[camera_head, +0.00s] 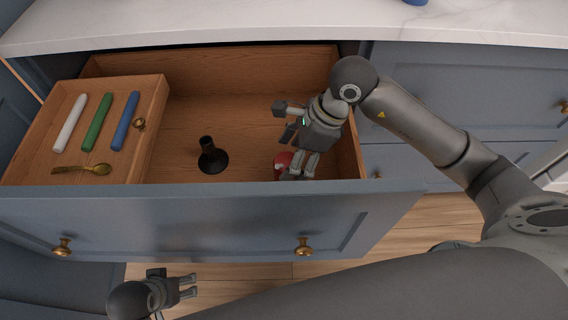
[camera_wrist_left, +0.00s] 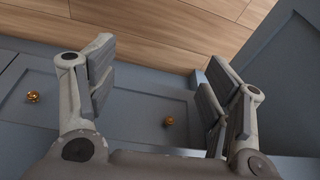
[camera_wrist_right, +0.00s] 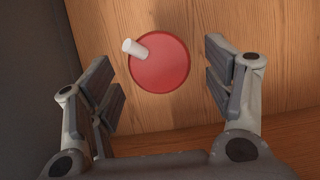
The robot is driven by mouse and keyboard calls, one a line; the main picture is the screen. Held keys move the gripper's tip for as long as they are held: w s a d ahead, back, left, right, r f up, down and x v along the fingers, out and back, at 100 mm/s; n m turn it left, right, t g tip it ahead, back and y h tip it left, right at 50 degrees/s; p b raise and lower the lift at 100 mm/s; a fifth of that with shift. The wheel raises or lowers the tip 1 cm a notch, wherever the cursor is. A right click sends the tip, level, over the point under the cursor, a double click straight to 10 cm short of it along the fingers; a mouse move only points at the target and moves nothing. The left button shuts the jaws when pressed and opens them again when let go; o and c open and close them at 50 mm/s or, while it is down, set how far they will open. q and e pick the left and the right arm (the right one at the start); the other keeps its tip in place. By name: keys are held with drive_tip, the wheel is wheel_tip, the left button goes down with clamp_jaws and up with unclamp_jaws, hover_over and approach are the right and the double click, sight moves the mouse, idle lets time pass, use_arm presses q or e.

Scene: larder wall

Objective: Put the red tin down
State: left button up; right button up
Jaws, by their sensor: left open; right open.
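The red tin (camera_wrist_right: 163,66) stands on the wooden floor of the open drawer, with a small white cylinder on or over its top. In the head view the tin (camera_head: 281,162) is at the drawer's right part, near the front, mostly hidden by my right gripper (camera_head: 296,174). My right gripper is open, and in the right wrist view its fingers (camera_wrist_right: 165,92) are apart on either side of the tin, not touching it. My left gripper (camera_head: 190,286) is open and empty, low in front of the drawer; its fingers (camera_wrist_left: 160,85) are spread in the left wrist view.
A wooden tray (camera_head: 100,165) at the drawer's left holds white, green and blue sticks and a gold spoon (camera_head: 85,169). A black stand (camera_head: 211,157) is mid-drawer. The marble counter (camera_head: 250,20) is above and behind. The drawer floor behind the stand is free.

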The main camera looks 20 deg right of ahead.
use_arm(q)
wheel_tip(320, 180, down, 3)
drive_tip(key=shift+r, duration=0.1)
use_arm(e)
drive_tip(key=v, duration=0.5)
drive_tip(key=shift+r, duration=0.1)
use_arm(q)
drive_tip(key=shift+p, duration=0.3)
